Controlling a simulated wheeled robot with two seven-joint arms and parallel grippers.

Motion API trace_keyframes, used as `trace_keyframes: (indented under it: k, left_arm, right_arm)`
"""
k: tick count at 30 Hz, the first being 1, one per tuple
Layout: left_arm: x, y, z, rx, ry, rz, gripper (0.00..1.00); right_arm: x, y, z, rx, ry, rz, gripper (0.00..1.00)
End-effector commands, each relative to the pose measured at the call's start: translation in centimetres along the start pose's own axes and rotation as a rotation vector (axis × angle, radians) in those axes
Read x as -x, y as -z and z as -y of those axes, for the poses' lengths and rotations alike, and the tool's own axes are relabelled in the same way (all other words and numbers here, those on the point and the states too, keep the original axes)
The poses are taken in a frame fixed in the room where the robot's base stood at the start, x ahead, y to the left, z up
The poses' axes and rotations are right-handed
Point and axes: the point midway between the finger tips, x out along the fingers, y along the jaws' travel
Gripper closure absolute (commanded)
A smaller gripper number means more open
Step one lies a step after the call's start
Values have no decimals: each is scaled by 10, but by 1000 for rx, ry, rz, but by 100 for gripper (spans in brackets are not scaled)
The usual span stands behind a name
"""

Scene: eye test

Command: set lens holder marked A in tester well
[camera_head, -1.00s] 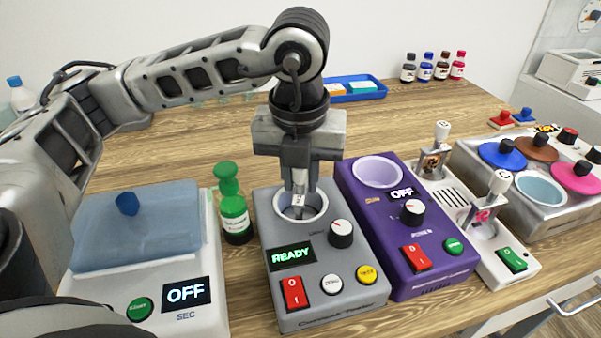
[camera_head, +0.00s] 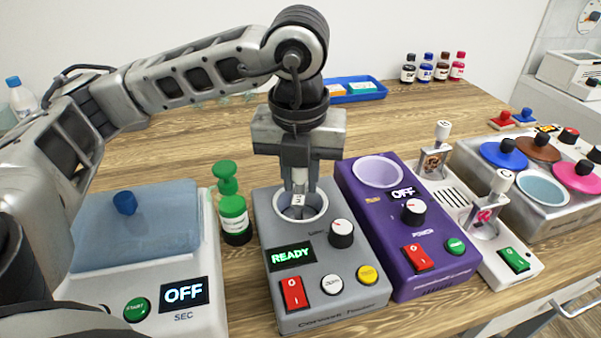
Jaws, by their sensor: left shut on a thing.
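The grey tester (camera_head: 318,267) stands at the front centre, with its display lit "READY". Its round, white-rimmed well (camera_head: 319,215) is at the back of its top. My left gripper (camera_head: 299,190) points straight down over the well and is shut on a small white-topped lens holder (camera_head: 298,201). The holder is at the well's opening; its lower part is hidden, and I cannot tell whether it touches the bottom. The mark on it is too small to read surely. Two other white-topped holders, one at the back (camera_head: 436,150) and one at the front (camera_head: 492,203), stand in the white rack on the right. My right gripper is not in view.
A purple device (camera_head: 430,270) stands close to the tester's right. A green-capped bottle (camera_head: 234,215) is close on its left, beside a blue-lidded device (camera_head: 140,235) showing "OFF". A blue tray (camera_head: 365,97) and small dark bottles (camera_head: 442,72) are at the back. The wooden table behind the tester is clear.

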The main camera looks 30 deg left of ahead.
Motion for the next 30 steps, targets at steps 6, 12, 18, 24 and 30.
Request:
trace_keyframes:
  k: [6,12,18,24,30]
  left_arm:
    - [-3,0,0,0,0,0,100]
    - [-4,0,0,0,0,0,65]
    - [-4,0,0,0,0,0,53]
    - [-4,1,0,0,0,0,39]
    - [-3,0,0,0,0,0,39]
  right_arm:
    - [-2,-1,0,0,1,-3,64]
    - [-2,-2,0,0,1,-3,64]
    - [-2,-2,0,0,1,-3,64]
    - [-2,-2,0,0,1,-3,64]
    - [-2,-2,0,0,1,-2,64]
